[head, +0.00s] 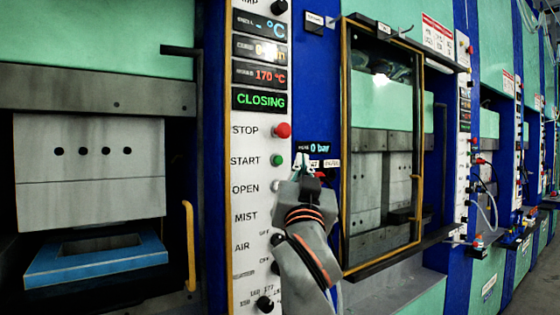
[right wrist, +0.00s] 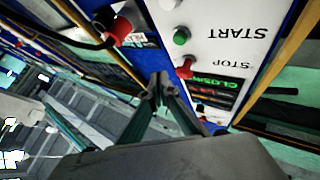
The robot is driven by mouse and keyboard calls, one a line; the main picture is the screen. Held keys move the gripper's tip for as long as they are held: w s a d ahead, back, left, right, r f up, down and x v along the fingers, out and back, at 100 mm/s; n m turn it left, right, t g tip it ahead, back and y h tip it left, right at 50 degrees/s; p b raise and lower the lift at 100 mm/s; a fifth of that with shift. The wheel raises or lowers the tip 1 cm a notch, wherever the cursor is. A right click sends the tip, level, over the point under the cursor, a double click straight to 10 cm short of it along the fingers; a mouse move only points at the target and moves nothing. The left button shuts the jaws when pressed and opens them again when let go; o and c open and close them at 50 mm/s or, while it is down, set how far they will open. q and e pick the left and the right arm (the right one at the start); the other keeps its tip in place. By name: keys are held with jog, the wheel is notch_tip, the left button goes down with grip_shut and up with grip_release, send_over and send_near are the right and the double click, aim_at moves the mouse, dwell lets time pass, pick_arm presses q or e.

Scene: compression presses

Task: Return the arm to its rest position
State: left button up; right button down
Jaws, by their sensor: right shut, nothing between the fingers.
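My right gripper (head: 304,165) is in front of the control panel (head: 246,150), close to the right of the green START button (head: 277,160). The arm comes up from the bottom of the head view. In the right wrist view the fingers of my right gripper (right wrist: 160,85) meet at the tips with nothing between them. I cannot tell from the head view how far the tips stand from the panel. The red STOP button (head: 282,130) is just above START. The display (head: 259,100) reads CLOSING in green. My left gripper is not in view.
The press at left has a grey upper block (head: 90,190) above a blue mould (head: 60,262), with a yellow handle (head: 189,245) beside it. A yellow-framed glass door (head: 345,150) stands right of my gripper. More presses line the wall at right.

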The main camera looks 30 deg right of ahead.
dwell(0.6)
notch_tip(320, 180, down, 38)
jog(key=s+f+n+g+y, duration=0.1)
jog(key=s+n+g+y, duration=0.1)
jog(key=n+g+y, duration=0.6)
jog(key=s+f+n+g, duration=0.5)
jog(key=s+f+n, duration=0.3)
jog(key=s+f, duration=1.5)
jog(key=w+a+f+m+t+y, duration=0.2)
jog(key=a+f+y, duration=0.5)
jog(key=a+f, duration=0.8)
jog(key=shift+a+f+t, duration=0.3)
jog(key=shift+a+t, duration=0.5)
jog(key=shift+t, duration=0.1)
